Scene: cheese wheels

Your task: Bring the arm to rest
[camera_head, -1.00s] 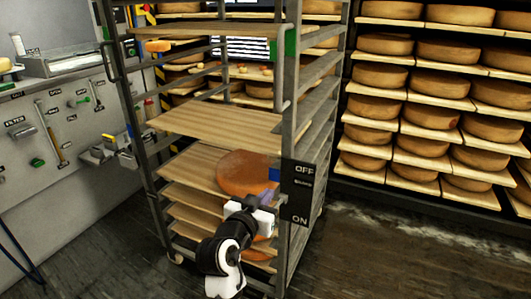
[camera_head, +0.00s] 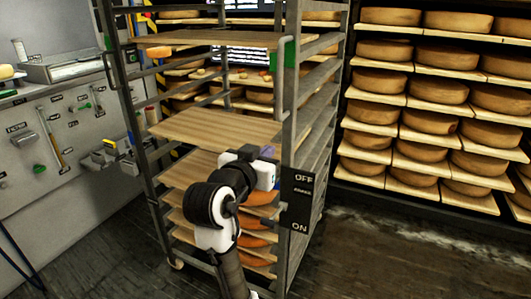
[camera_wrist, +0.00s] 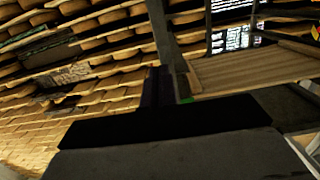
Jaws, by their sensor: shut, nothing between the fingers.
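My gripper (camera_head: 266,153) is in the head view, at the front of the metal rack (camera_head: 289,110), close to its right front post. It is shut and holds nothing. My arm reaches up from the bottom of the picture and hides part of the lower rack. In the wrist view, the dark body of my gripper fills the lower middle. Beyond it are a rack post (camera_wrist: 163,45) and a wooden board (camera_wrist: 235,72).
Orange cheese wheels (camera_head: 256,222) sit on the rack's lower boards. A black OFF/ON sign (camera_head: 298,197) hangs at its right post. Shelves of cheese wheels (camera_head: 440,92) stand at the right. Floor is clear at right front.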

